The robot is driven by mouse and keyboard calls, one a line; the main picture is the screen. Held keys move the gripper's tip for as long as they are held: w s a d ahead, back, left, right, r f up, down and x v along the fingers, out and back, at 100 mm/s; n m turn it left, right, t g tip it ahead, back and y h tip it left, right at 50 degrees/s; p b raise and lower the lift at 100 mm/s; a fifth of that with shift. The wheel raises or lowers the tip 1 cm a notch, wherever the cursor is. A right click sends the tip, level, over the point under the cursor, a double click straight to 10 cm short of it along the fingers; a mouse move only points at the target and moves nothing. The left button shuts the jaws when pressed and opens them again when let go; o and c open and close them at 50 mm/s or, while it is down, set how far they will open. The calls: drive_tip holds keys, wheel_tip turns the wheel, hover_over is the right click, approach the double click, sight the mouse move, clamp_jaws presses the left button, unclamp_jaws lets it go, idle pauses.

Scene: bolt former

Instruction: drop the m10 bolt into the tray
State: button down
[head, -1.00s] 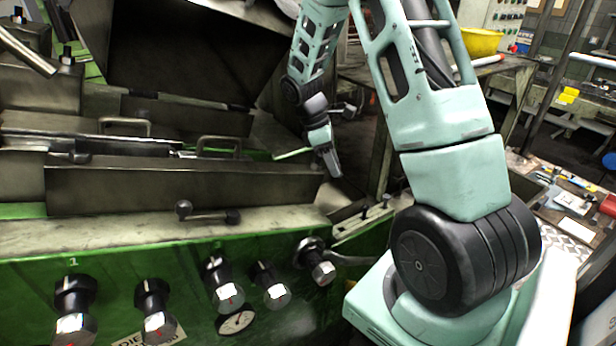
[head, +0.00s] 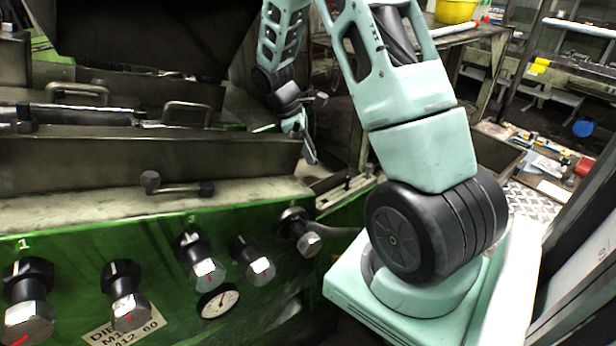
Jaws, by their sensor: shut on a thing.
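My gripper (head: 309,158) is small in the head view, pointing down past the right end of the machine's long metal trough. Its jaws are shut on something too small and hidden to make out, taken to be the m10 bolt. A shallow metal recess (head: 328,184) lies at the machine's right end, just below and right of the fingertips. I cannot tell whether this is the tray. The gripper looks apart from the surfaces around it.
The green machine front (head: 110,245) carries several hex-ended knobs and a round gauge (head: 217,301). A bar handle (head: 178,188) sits on its ledge. A cluttered bench (head: 545,170) stands right, and a yellow bowl (head: 455,10) behind. My arm blocks the middle right.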

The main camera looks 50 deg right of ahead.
drive_tip(key=c, duration=0.6)
unclamp_jaws()
drive_tip(key=shift+o, duration=0.2)
drive_tip(key=shift+r, duration=0.1)
drive_tip(key=b+v, duration=0.2)
drive_tip(key=v, duration=0.5)
drive_tip(key=shift+r+b, duration=0.15)
drive_tip(key=shift+b, duration=0.15)
